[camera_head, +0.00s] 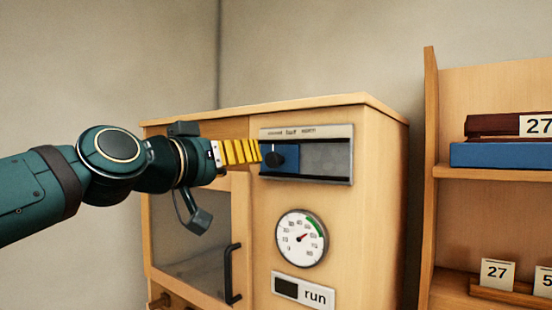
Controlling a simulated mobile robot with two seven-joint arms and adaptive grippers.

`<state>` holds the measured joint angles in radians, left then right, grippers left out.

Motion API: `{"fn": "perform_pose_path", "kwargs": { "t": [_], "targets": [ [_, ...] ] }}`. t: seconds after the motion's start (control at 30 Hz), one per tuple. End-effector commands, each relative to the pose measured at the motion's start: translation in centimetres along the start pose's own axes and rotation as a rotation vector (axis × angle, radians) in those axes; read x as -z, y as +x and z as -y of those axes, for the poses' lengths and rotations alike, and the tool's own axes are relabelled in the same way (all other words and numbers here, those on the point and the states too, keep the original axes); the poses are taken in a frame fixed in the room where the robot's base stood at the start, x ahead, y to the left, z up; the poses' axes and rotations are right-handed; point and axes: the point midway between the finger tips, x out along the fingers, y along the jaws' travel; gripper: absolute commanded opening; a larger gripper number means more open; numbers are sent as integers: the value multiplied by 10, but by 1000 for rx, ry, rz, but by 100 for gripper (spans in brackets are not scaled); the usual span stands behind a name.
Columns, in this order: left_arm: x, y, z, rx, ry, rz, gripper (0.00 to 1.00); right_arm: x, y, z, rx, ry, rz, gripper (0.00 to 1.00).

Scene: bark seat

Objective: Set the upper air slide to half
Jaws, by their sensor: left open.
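The upper air slide is a grey-framed panel (331,178) high on the front of a wooden cabinet. A blue plate with a black knob (277,158) sits at the left of its slot; the right part of the slot shows grey. The word "half" (291,132) stands in the middle of the small label row above, and the knob is left of it. My right gripper is not in view.
A round gauge (301,238) and a "run" plate (303,290) are below the slide. A glass door with a black handle (233,274) is on the left. A shelf unit (431,180) with books and number cards stands on the right.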

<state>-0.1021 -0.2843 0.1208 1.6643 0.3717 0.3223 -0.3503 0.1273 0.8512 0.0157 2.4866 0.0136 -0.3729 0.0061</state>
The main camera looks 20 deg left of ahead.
Motion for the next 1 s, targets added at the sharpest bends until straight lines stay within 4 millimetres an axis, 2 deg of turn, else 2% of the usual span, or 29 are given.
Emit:
{"fn": "perform_pose_path", "kwargs": {
  "t": [0.03,0.3,0.5,0.7,1.0],
  "targets": [
    [0,12,0,0,-1,4,62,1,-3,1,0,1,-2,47],
    [0,65,0,1,-3,4,62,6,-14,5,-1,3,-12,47],
    [0,95,0,1,-2,4,62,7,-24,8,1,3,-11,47],
    [0,109,1,1,-1,2,62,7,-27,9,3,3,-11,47],
    [-1,111,1,1,-1,1,62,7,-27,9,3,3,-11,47]
  ]
}}
